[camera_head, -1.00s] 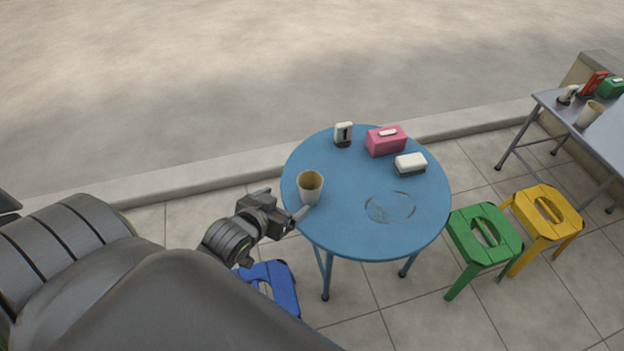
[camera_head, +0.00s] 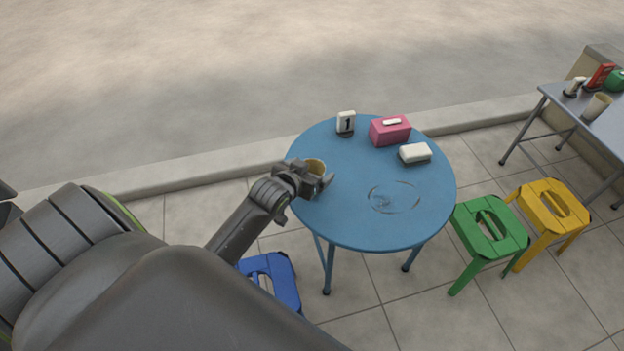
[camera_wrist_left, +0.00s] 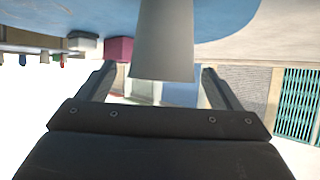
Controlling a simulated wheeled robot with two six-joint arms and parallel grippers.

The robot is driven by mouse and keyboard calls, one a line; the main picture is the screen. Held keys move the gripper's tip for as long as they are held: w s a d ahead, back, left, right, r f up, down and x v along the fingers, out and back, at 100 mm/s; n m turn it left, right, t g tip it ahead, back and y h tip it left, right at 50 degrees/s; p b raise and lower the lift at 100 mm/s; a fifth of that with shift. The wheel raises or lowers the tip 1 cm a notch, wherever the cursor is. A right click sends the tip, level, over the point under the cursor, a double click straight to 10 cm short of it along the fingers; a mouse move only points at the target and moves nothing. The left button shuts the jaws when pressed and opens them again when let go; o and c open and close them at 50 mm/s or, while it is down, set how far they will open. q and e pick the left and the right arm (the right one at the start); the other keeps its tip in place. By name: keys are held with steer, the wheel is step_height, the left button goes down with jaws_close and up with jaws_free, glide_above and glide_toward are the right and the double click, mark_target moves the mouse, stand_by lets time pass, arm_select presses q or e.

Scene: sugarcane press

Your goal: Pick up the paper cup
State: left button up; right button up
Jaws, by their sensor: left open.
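The paper cup (camera_head: 315,166) stands near the left edge of the round blue table (camera_head: 420,215). In the head view my left gripper (camera_head: 311,180) is at the cup and hides most of it; its tan rim and inside show above the jaws. In the left wrist view the cup (camera_wrist_left: 165,40) is a pale grey tapered shape between the two spread fingers (camera_wrist_left: 158,78), with a visible gap on each side. The left gripper is open. My right gripper is not in view.
On the table are a number stand (camera_head: 345,122), a pink tissue box (camera_head: 390,131) and a white box (camera_head: 415,153). Blue (camera_head: 280,278), green (camera_head: 492,245) and yellow (camera_head: 536,205) stools stand around it. Another cup (camera_head: 597,106) is on the grey table (camera_head: 610,128) at right.

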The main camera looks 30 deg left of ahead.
mark_target(318, 166)
arm_select(q)
steer(key=x, duration=0.3)
steer(key=shift+w+f+b, duration=0.15)
steer(key=shift+w+b, duration=0.05)
steer(key=shift+b, duration=0.15)
steer(key=c, duration=1)
